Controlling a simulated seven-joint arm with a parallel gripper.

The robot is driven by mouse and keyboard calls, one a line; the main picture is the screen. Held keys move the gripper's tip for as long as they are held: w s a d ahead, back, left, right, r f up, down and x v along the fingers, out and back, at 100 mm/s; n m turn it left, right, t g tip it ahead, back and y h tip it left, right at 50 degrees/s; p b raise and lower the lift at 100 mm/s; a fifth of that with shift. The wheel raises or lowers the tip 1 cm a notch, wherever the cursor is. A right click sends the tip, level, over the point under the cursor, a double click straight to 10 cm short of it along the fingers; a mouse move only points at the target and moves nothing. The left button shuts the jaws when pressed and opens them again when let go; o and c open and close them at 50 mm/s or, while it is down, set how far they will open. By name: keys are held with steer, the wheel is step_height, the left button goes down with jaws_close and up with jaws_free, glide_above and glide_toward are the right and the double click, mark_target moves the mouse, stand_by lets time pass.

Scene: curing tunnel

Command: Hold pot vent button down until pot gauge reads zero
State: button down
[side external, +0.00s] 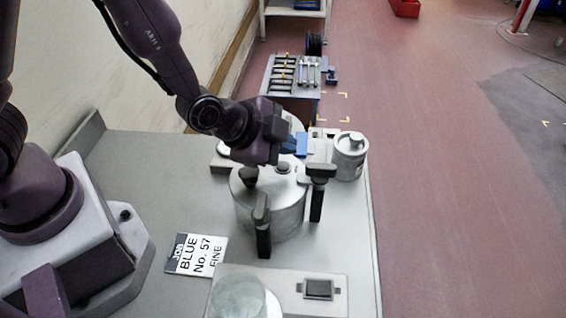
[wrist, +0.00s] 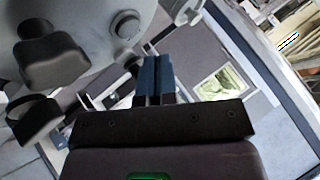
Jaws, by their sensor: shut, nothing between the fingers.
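The pot (side external: 270,212) is a squat silver cylinder with black clamp handles around its lid. A small round raised fitting (side external: 283,168) sits on the lid. In the wrist view, a round fitting (wrist: 125,25) shows on the lid, just beyond and left of my fingertips; I cannot tell whether it is the vent button or the gauge. No gauge reading is legible. My gripper (side external: 301,145) has its blue fingers together and empty, over the far right side of the pot. The fingers (wrist: 153,62) also show in the wrist view; contact with anything is unclear.
A small silver canister (side external: 350,160) stands right of the pot. A job card (side external: 196,255), a glass dome (side external: 240,298) and a dark square switch (side external: 318,289) are nearer. The bench's right edge is close.

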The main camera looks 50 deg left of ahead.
mark_target(283, 166)
steer(key=shift+f, duration=0.7)
stand_by(1.6)
steer(key=shift+f, duration=0.45)
